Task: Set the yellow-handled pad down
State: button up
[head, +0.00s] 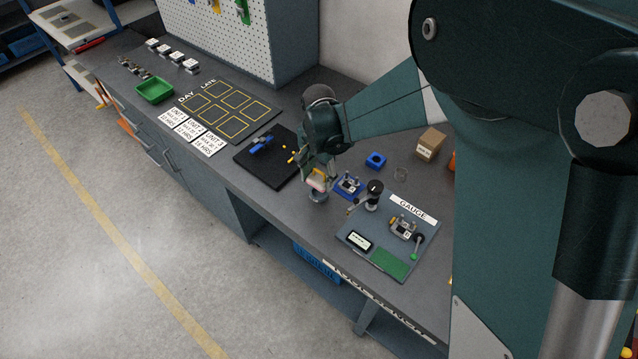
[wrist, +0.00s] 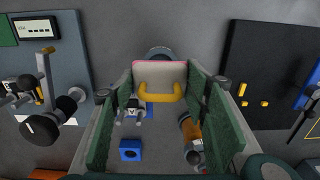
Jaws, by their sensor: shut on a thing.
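The yellow-handled pad (head: 317,184) is in my gripper (head: 319,174), above the front part of the bench. In the wrist view the pad (wrist: 160,71) is a pale block with a pink edge, its yellow handle (wrist: 160,97) facing the camera. The green-lined fingers of my gripper (wrist: 160,78) stand on either side of it. A round grey base (head: 318,196) shows just below the pad in the head view; its edge (wrist: 159,52) peeks out beyond the pad in the wrist view. Whether the pad touches this base is hidden.
A blue fixture (head: 348,187) stands close right of my gripper, with the gauge plate (head: 356,224) and its upright post (head: 374,190) further right. A black mat (head: 252,168) with a blue tool lies left. A blue block (head: 376,160) sits behind. Bare bench lies in front of the mat.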

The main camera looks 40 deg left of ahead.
aim_at(319, 178)
jog(key=shift+f, duration=1.7)
jog(key=shift+f+b, duration=0.55)
jog(key=o, duration=0.9)
jog(key=shift+r, duration=0.2)
jog(key=shift+r+p, duration=0.55)
jog(key=shift+r, duration=0.15)
notch_tip(319, 178, up, 11)
jog(key=shift+r, duration=0.2)
